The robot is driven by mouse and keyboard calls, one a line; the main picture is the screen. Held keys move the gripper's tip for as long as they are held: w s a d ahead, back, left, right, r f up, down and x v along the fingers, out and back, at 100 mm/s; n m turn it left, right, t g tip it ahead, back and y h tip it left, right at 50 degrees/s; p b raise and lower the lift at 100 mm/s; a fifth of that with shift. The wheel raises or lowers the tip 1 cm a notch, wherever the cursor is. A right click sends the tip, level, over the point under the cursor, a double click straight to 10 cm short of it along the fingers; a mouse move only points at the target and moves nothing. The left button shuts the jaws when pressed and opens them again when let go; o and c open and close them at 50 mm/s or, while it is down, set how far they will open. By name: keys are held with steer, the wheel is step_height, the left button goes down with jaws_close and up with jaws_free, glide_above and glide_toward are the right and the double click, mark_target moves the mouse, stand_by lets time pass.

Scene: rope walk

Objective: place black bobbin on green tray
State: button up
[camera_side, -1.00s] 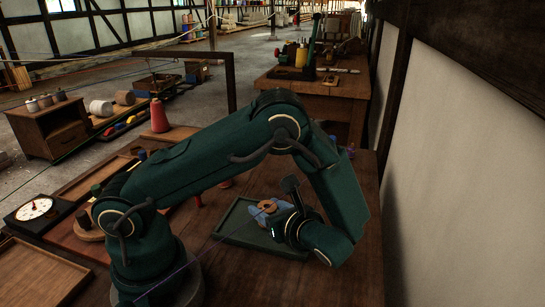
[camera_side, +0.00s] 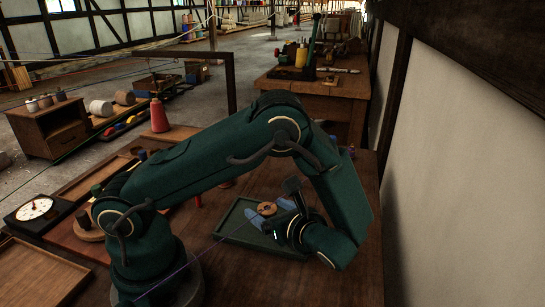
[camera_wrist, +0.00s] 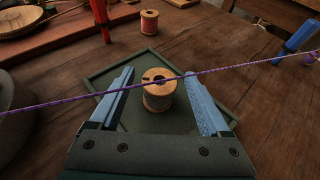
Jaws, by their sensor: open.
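A bobbin (camera_wrist: 157,88) with pale wooden ends stands upright on the green tray (camera_wrist: 108,72). My gripper (camera_wrist: 160,84) is open, with one blue finger on each side of the bobbin and a visible gap to both. In the side view my gripper (camera_side: 270,212) is low over the tray, and the wrist hides part of the tray.
A thin purple line (camera_wrist: 85,96) crosses the wrist view in front of the bobbin. A red bobbin (camera_wrist: 149,22) stands beyond the tray. A blue post-like thing (camera_wrist: 300,34) is at the right. A dial scale (camera_side: 36,209) sits at the left.

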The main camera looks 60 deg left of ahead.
steer(key=v, duration=0.9)
steer(key=shift+d+r, duration=0.1)
steer(key=shift+d, duration=0.3)
steer(key=s+r+n+t+h, duration=0.5)
steer(key=s+r+n+h, duration=0.3)
steer(key=n+h, duration=0.5)
steer(key=r+n, duration=0.1)
steer(key=n, duration=0.4)
steer(key=shift+d+t, duration=0.15)
steer(key=shift+t, duration=0.15)
